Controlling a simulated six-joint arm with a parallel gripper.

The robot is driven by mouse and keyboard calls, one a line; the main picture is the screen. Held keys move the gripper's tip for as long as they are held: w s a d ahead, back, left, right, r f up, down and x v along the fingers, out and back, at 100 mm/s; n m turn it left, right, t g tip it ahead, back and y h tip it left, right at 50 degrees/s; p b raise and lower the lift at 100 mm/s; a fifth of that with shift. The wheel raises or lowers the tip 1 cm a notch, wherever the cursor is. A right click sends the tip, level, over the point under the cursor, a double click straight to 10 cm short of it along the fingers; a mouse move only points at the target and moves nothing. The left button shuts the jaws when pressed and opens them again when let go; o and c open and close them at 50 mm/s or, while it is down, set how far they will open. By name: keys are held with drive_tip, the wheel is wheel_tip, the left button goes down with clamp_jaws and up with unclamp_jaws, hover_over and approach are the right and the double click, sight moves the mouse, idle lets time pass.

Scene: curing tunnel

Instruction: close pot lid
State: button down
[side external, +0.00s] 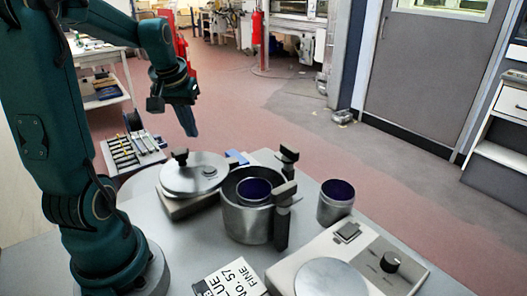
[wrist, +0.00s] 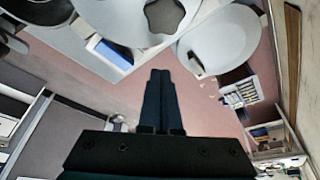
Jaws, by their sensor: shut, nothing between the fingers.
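The round metal pot lid (side external: 198,178) lies flat on a grey block, left of the pot, with a dark knob (side external: 180,155) on top. The open metal pot (side external: 246,222) stands at the middle of the table, with a dark purple-lined cup (side external: 254,189) inside it. Clamps (side external: 283,212) stand at its side. My gripper (side external: 194,134) is shut and empty, above and behind the lid, apart from it. In the wrist view the shut fingers (wrist: 161,72) point towards a dark lobed knob (wrist: 164,15) on a pale round surface at the top edge, probably the lid.
A second metal cup (side external: 335,203) stands right of the pot. A device with a dial (side external: 346,266) and a labelled box (side external: 230,280) are at the front. A tool tray (side external: 132,152) is behind left, and a blue block (side external: 237,156) lies beside the lid.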

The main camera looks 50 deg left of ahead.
sight(199, 164)
drive_tip(key=shift+s+d+f, duration=0.15)
drive_tip(key=shift+s+d, duration=0.55)
drive_tip(key=shift+s+d+f, duration=0.1)
drive_tip(key=shift+s+d, duration=0.55)
drive_tip(key=shift+s, duration=0.05)
